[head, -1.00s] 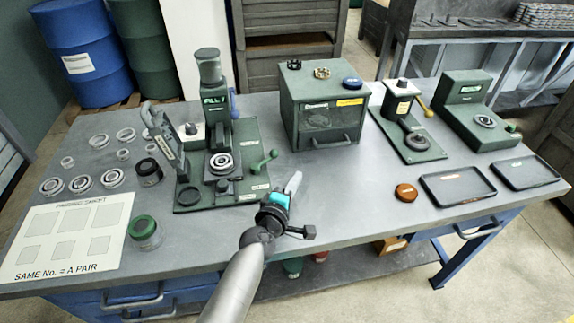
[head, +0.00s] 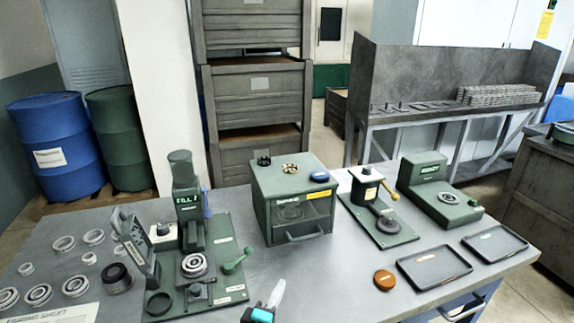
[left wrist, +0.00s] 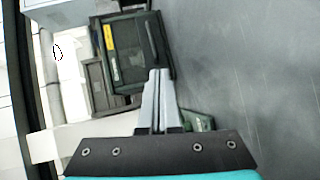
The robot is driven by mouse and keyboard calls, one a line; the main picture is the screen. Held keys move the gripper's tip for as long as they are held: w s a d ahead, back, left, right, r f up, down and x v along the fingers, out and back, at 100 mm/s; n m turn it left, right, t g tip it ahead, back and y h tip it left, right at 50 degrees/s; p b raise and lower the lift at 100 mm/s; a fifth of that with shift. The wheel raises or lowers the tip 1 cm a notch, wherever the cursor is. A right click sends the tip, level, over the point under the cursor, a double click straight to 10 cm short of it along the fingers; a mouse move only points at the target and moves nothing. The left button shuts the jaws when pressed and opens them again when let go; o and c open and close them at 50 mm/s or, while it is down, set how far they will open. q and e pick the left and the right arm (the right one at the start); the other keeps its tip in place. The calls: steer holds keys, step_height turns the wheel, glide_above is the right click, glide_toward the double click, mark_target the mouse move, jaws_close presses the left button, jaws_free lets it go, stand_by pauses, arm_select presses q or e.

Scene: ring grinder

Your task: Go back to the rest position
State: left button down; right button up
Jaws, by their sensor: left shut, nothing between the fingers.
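My left gripper (head: 272,296) shows at the bottom edge of the head view, above the front of the workbench (head: 330,275). In the left wrist view its two fingers (left wrist: 160,75) lie together with nothing between them. The gripper is just right of the green press (head: 192,255) and in front of the green box with a window (head: 290,205). It appears apart from both. The rest of my left arm is out of the head view. My right gripper shows in neither view.
Several metal rings (head: 38,294) lie on the bench's left. An orange-brown disc (head: 384,280), two dark trays (head: 434,267) and green instruments (head: 440,190) stand on the right. Barrels (head: 55,148) stand behind.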

arm_select(q)
steer(key=s+m+g, duration=0.1)
steer(key=s+m, duration=0.1)
steer(key=s+m+g+h, duration=0.1)
steer(key=s+m, duration=0.1)
steer(key=s+m+g+h, duration=0.1)
steer(key=s+m, duration=0.1)
steer(key=s, duration=0.1)
steer(key=shift+d+f+m, duration=0.25)
steer(key=shift+f+m, duration=0.05)
steer(key=shift+m, duration=0.1)
steer(key=s+a+m+g+y, duration=0.4)
steer(key=s+a, duration=0.3)
steer(key=s, duration=0.4)
steer(key=s+a+m+g+y, duration=0.2)
steer(key=s+a+m+g, duration=0.4)
steer(key=s, duration=0.5)
step_height(320, 180, down, 25)
steer(key=s+a+b, duration=0.1)
steer(key=s+b, duration=0.1)
steer(key=b, duration=0.2)
steer(key=s+a+f+g+b, duration=0.1)
steer(key=s+a+f+b, duration=0.1)
steer(key=s+f, duration=1.3)
steer(key=shift+s+a+f+y+b, duration=0.3)
steer(key=shift+f+b, duration=0.6)
steer(key=shift+f, duration=0.7)
